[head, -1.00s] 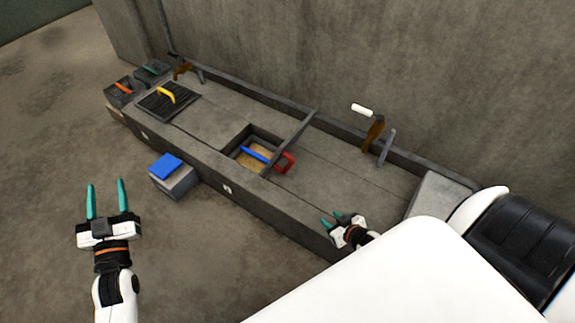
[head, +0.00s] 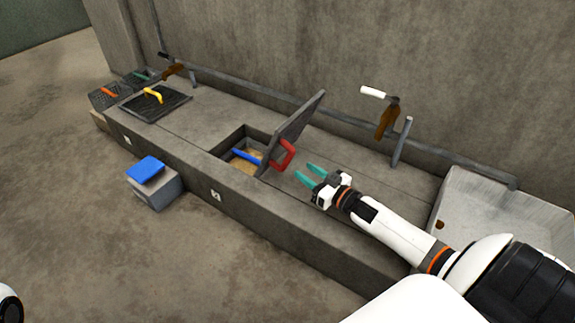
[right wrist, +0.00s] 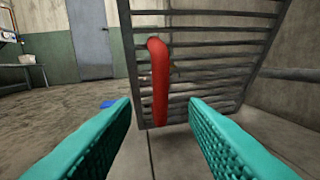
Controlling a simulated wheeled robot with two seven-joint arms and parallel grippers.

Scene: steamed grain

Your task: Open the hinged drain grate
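The hinged grate (head: 300,118) stands raised and tilted beside a square pit (head: 238,143) in the trough top. Its red handle (head: 287,154) sticks out on the right side. In the right wrist view, the slatted grate (right wrist: 205,45) fills the upper middle, with the red handle (right wrist: 159,85) in front of it. My right gripper (head: 312,173) is open and empty, just right of the handle and apart from it. Its teal fingers (right wrist: 160,130) frame the handle from a short distance.
A blue-handled tool (head: 247,156) lies in the pit over tan material. A second grate with a yellow handle (head: 153,95) lies flat at left. A grey box with a blue top (head: 147,170) stands on the floor. A wall pipe with a white-handled lever (head: 373,93) runs behind; a basin (head: 490,205) is at right.

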